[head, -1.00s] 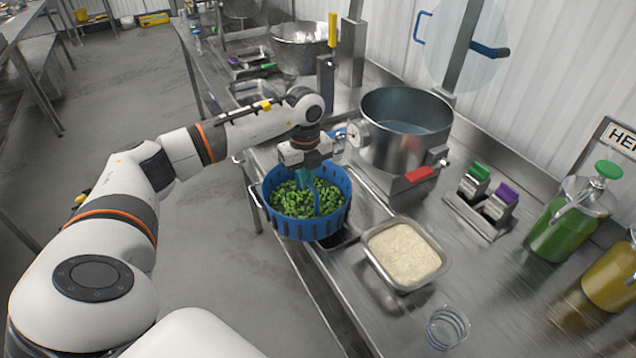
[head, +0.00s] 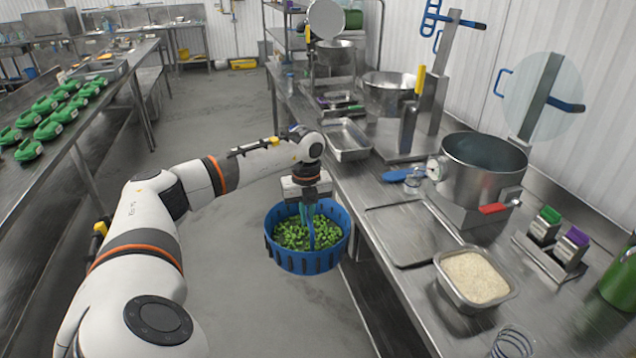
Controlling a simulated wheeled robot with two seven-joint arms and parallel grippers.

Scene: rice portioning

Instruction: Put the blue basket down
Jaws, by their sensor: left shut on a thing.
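The blue basket (head: 308,262) is round with slotted walls and holds chopped green vegetables (head: 295,235). My left gripper (head: 308,215) is above it, shut on the basket's blue upright handle in the middle. The basket hangs roughly level over the grey floor, just left of the steel counter's edge. My right gripper is not in view.
The steel counter (head: 405,237) on the right bears a rice tray (head: 475,278), a large pot (head: 483,165) with a red handle and an empty steel pan (head: 346,140). Another table (head: 95,110) with several green items stands at left. Open floor lies between.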

